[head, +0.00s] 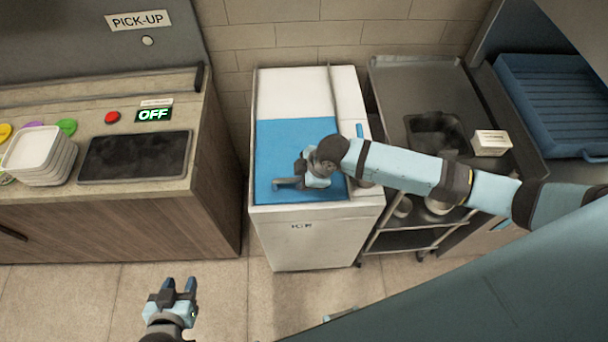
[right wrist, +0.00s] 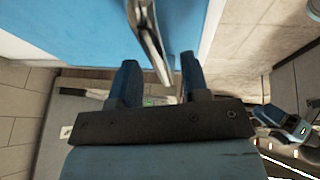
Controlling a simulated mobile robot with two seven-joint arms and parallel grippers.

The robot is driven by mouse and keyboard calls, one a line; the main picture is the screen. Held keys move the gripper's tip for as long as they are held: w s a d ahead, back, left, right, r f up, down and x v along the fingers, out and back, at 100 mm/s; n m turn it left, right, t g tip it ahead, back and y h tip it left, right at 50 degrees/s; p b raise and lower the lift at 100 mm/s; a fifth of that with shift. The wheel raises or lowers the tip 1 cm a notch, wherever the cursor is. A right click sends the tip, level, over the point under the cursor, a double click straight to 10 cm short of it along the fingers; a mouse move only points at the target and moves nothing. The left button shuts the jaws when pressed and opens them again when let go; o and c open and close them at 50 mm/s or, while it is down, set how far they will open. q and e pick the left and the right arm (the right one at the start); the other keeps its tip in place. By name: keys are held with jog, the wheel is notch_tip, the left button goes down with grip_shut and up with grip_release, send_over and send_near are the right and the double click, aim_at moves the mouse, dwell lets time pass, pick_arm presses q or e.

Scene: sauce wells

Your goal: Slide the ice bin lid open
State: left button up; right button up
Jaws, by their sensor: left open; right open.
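The ice bin (head: 310,240) is a white box standing between the counter and the steel station. Its blue lid (head: 285,140) covers the front part of the top, with a white panel behind it; the lid also shows in the right wrist view (right wrist: 85,30). My right gripper (head: 290,183) is low over the lid's front part, open. In the right wrist view, a grey metal handle (right wrist: 150,40) reaches between its two spread fingers (right wrist: 158,85); contact cannot be told. My left gripper (head: 179,287) is open and empty above the floor, in front of the counter.
The pick-up counter (head: 210,110) stands left, with stacked white containers (head: 40,148) and a dark panel (head: 135,155). Right of the bin is a steel station (head: 400,85) with a small white box (head: 491,142). My right arm crosses in front of it. Floor before the bin is clear.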

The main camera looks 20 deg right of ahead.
jog(key=shift+f, duration=0.1)
grip_shut()
jog(key=w+d+b, duration=0.1)
jog(key=w, duration=0.3)
jog(key=w+d+b, duration=0.1)
jog(key=w, duration=0.3)
jog(key=w+d+b, duration=0.1)
jog(key=w, duration=0.3)
jog(key=shift+d+f, duration=0.15)
jog(key=shift+d, duration=0.05)
jog(key=b, duration=0.5)
send_over(299, 120)
jog(key=s, duration=0.1)
jog(key=shift+s+a, duration=0.15)
jog(key=shift+w, duration=0.55)
jog(key=shift+r, duration=0.2)
grip_release()
